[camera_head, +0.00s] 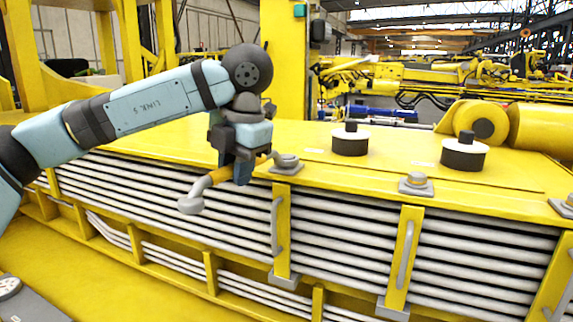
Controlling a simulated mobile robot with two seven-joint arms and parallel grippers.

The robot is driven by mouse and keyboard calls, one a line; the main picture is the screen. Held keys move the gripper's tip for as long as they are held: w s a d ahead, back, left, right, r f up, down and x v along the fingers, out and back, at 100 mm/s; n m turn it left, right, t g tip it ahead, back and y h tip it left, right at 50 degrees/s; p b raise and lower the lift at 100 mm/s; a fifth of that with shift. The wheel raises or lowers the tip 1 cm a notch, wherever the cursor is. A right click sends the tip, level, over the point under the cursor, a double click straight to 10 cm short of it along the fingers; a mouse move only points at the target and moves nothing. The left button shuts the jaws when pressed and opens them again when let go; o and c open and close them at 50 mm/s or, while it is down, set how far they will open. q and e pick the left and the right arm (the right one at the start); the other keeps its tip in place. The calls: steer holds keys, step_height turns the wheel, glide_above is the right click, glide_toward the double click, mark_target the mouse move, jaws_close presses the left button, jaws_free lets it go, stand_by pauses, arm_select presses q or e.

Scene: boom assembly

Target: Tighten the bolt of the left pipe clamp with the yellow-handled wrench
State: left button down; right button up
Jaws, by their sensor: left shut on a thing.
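My left gripper (238,168) points down and is shut on the orange-yellow handle of the wrench (221,176). One grey end of the wrench (190,204) sticks out toward the lower left, in front of the pipes. Its other grey end reaches right to the bolt (287,160) on top of the left pipe clamp (282,232). That end seems to lie around or against the bolt head; I cannot tell whether it is fully seated. The clamp is a yellow upright strap with a grey handle. My right gripper is not in view.
Two more clamps, a middle one (404,258) and a right one (555,285), cross the stacked grey pipes (345,240). Two black-and-white knobs (350,142) (464,155) stand on the yellow top. A yellow post (284,60) rises behind my gripper.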

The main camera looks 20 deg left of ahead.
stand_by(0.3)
arm_select(q)
steer(key=shift+w+a+m, duration=0.1)
steer(key=shift+a+m, duration=0.3)
steer(key=shift+a, duration=0.05)
steer(key=shift+w+a+m, duration=0.15)
steer(key=shift+a+m, duration=0.25)
steer(key=shift+a, duration=0.05)
stand_by(0.5)
steer(key=shift+w+a+m, duration=0.15)
steer(key=shift+a+m, duration=0.15)
steer(key=shift+a, duration=0.1)
steer(key=shift+a+t, duration=0.1)
steer(key=shift+t, duration=0.2)
steer(key=shift+w+a+m, duration=0.2)
steer(key=shift+a+m, duration=0.15)
steer(key=shift+m, duration=0.05)
